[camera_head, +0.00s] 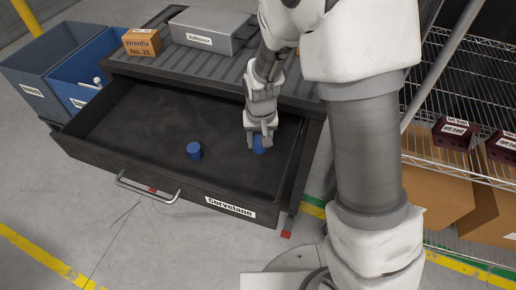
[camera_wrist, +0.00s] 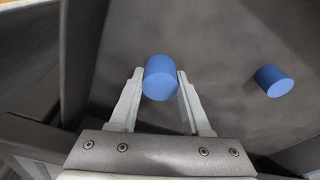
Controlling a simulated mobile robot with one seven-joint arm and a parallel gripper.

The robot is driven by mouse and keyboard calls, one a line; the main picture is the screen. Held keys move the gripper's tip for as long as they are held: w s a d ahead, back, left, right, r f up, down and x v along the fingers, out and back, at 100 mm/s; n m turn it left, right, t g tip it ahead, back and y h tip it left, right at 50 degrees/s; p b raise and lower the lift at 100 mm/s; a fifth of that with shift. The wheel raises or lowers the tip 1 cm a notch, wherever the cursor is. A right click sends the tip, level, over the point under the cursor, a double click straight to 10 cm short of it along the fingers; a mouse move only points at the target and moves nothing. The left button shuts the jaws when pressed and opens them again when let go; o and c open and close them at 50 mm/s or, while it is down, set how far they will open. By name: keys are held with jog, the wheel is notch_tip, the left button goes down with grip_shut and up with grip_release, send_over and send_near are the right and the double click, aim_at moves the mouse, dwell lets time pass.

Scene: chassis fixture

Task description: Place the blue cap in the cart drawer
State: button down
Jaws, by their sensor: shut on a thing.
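The cart drawer (camera_head: 130,135) is pulled open, dark inside, with a handle and a label reading "Corvelane" on its front. One blue cap (camera_head: 193,150) stands on the drawer floor near the middle; it also shows at the right in the wrist view (camera_wrist: 274,80). My gripper (camera_head: 261,140) is inside the drawer's right part, pointing down, shut on a second blue cap (camera_head: 262,146). In the wrist view this held cap (camera_wrist: 160,77) sits between the two fingertips. Whether the held cap touches the drawer floor I cannot tell.
The cart top (camera_head: 180,67) behind the drawer carries an orange box (camera_head: 142,42) and a grey case (camera_head: 208,30). Two blue-grey bins (camera_head: 45,75) (camera_head: 85,72) stand at the left. A wire shelf (camera_head: 465,85) with boxes stands at the right. The drawer's left part is clear.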

aim_at(259, 155)
jog(key=shift+f+b, duration=0.3)
jog(key=shift+f, duration=1.4)
jog(key=shift+f, duration=0.2)
jog(key=shift+c, duration=1.8)
grip_release()
jog(key=shift+r, duration=0.1)
